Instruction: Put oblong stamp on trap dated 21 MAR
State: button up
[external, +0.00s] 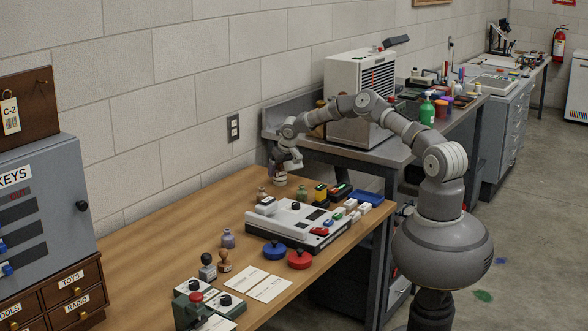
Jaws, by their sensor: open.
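Two white cards (254,283), possibly the traps, lie side by side on the wooden table; their dates are too small to read. Two upright handled stamps stand just left of them: one dark-topped and grey (208,267), one brown (225,261). I cannot tell which is oblong. My gripper (281,172) is open at the table's far end, pointing down just above or beside a small pale jar (280,180). It is far behind the stamps and cards. I see nothing held, but its fingertips are small and partly unclear.
A white device (285,232) stands mid-table, with red (300,259) and blue (274,249) round knobbed items in front. Small bottles (228,239) and coloured blocks surround it. A green-and-white device (190,309) stands at the near edge. A grey key cabinet (60,205) stands left.

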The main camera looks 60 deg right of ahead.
jog(key=p+v, duration=0.4)
jog(key=v, duration=0.8)
jog(key=shift+r, duration=0.1)
jog(key=s+a+r+m+t, duration=0.1)
jog(key=a+r+m+t, duration=0.3)
jog(key=r, duration=0.7)
jog(key=s+a+r+m+g, duration=0.15)
jog(key=r+m, duration=0.35)
jog(key=r, duration=0.6)
jog(key=s+a+r+m+t, duration=0.2)
jog(key=r+m, duration=0.3)
jog(key=r, duration=0.6)
jog(key=s+a+r+m+t+y, duration=0.1)
jog(key=s+a+r+m+t, duration=0.1)
jog(key=s+r+m, duration=0.6)
jog(key=s+a+r+m+t, duration=0.2)
jog(key=s+r+m+t, duration=0.3)
jog(key=r, duration=1.6)
jog(key=s+m, duration=0.4)
jog(key=s, duration=0.4)
jog(key=shift+s+a+r+m+y, duration=0.2)
jog(key=shift+s+m+y, duration=0.1)
jog(key=shift+s+y, duration=0.1)
